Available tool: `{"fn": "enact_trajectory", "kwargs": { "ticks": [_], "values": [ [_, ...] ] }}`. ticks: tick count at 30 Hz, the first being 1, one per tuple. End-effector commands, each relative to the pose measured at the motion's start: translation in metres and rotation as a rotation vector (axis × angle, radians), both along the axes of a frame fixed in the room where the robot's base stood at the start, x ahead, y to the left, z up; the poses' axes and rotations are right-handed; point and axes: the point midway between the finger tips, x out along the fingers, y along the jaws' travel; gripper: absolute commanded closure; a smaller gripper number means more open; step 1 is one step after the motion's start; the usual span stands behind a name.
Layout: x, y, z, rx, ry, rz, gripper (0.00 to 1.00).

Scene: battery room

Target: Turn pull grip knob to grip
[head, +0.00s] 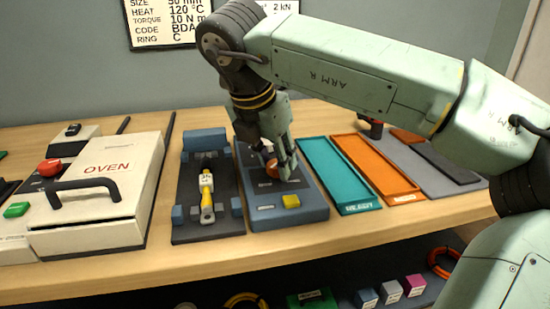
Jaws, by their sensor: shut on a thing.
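The knob (271,168) is orange-brown and sits on top of a blue-grey control box (262,222) near the middle of the wooden bench. My gripper (277,170) reaches down from above and is shut on the knob, with its fingers hiding much of it. The markings around the knob are too small and covered to read, so I cannot tell its setting. A yellow button (290,201) is on the front part of the box. Left of the box, a dark fixture with blue blocks (207,230) carries a yellow and grey rod (206,190) with a white label.
A white oven (95,225) with a black handle stands at the left, beside a green button (16,210). Teal (340,178) and orange (377,170) trays lie right of the box. My arm spans the upper right. A lower shelf holds small boxes.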

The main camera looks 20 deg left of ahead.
Motion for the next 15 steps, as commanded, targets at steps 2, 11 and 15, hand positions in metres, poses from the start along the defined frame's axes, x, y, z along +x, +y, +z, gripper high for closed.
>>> {"fn": "enact_trajectory", "kwargs": {
  "ticks": [2, 11, 15],
  "values": [
    [0.0000, 0.0002, 0.0001, 0.001, 0.000, -0.001, 0.97],
    [0.0001, 0.0000, 0.0000, 0.001, 0.000, -0.001, 0.50],
    [0.0001, 0.0000, 0.0000, 0.001, 0.000, 0.000, 0.49]
  ]
}}
